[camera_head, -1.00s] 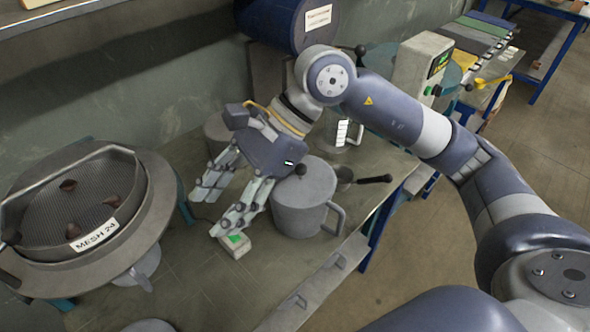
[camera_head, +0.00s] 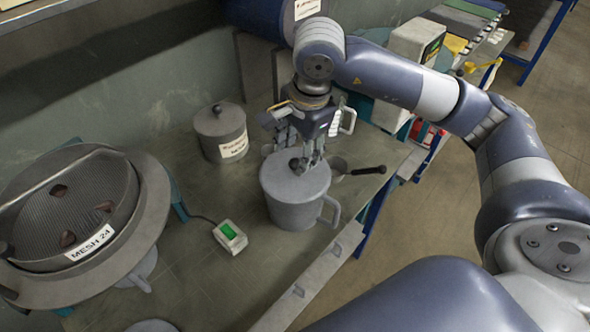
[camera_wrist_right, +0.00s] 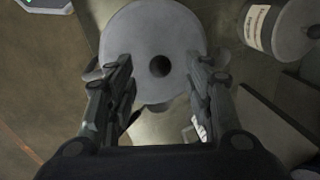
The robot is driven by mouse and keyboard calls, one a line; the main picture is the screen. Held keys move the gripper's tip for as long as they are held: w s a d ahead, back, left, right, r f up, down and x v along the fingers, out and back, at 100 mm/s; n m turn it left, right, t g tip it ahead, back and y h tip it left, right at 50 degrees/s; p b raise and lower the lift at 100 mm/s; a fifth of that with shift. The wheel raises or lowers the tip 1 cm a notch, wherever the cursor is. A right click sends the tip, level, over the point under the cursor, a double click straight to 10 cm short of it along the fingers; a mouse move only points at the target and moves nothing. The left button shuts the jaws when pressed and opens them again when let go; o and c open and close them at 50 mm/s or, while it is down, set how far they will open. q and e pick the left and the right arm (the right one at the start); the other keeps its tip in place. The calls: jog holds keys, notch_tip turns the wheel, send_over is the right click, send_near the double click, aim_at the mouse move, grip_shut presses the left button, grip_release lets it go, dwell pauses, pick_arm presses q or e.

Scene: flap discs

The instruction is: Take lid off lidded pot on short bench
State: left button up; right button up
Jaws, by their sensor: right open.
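The lidded pot (camera_head: 293,212) is a grey pot with a side handle, standing upright on the bench (camera_head: 190,262). Its flat round lid (camera_head: 285,182) is on it, with a dark round knob (camera_head: 294,163) at the centre. In the right wrist view the lid (camera_wrist_right: 150,30) fills the upper middle and the knob (camera_wrist_right: 160,66) lies between the fingers. My right gripper (camera_head: 303,163) points down over the lid, its fingers open around the knob; it also shows in the right wrist view (camera_wrist_right: 160,85). Whether the fingers touch the knob I cannot tell. My left gripper is not in view.
A second lidded pot with a label (camera_head: 222,135) stands behind left. A sieve marked MESH 24 (camera_head: 72,205) stands at the left. A small box with a green display (camera_head: 230,236) lies beside the pot. A black-handled pan (camera_head: 366,170) is at the right.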

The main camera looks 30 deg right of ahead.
aim_at(296, 160)
jog(key=f, duration=0.1)
jog(key=f+p, duration=0.1)
jog(key=f, duration=0.1)
jog(key=shift+w+d+f, duration=0.15)
jog(key=shift+w+f, duration=0.05)
jog(key=shift+w, duration=0.15)
jog(key=shift+w+f+p, duration=0.1)
jog(key=shift+f+p, duration=0.2)
jog(key=shift+f, duration=0.15)
grip_shut()
